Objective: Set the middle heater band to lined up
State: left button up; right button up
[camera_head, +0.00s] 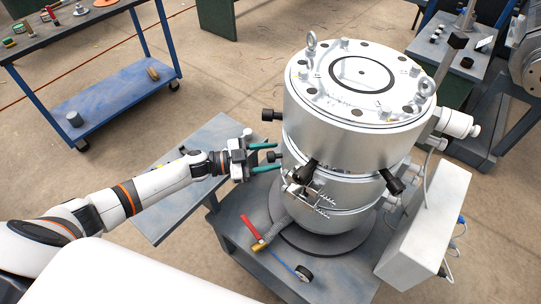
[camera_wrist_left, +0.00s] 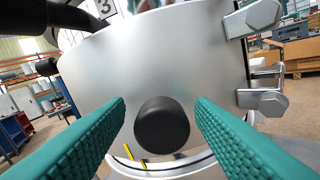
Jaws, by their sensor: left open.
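The stacked silver cylinder has a band around its middle, which I take for the middle heater band (camera_head: 345,190), below the large upper section. A black round knob (camera_wrist_left: 162,125) sticks out from the silver band surface (camera_wrist_left: 150,65) in the left wrist view. My left gripper (camera_head: 264,157) is open at the cylinder's left side. Its teal fingers stand on either side of the knob, with gaps visible in the wrist view. Two short yellow marks (camera_wrist_left: 128,152) show near the band's lower edge; they look offset from each other. My right gripper is not in view.
Other black knobs (camera_head: 310,172) and a clamp with bolts (camera_head: 303,187) sit at the cylinder's front. A red-handled lever (camera_head: 249,229) lies low at the left. A white box (camera_head: 428,222) stands at the right. A blue cart (camera_head: 110,95) is at the far left.

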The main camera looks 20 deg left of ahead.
pick_arm(q)
jog(key=b+v, duration=0.2)
jog(key=v, duration=0.9)
jog(key=shift+a, duration=0.25)
jog(key=shift+f, duration=0.1)
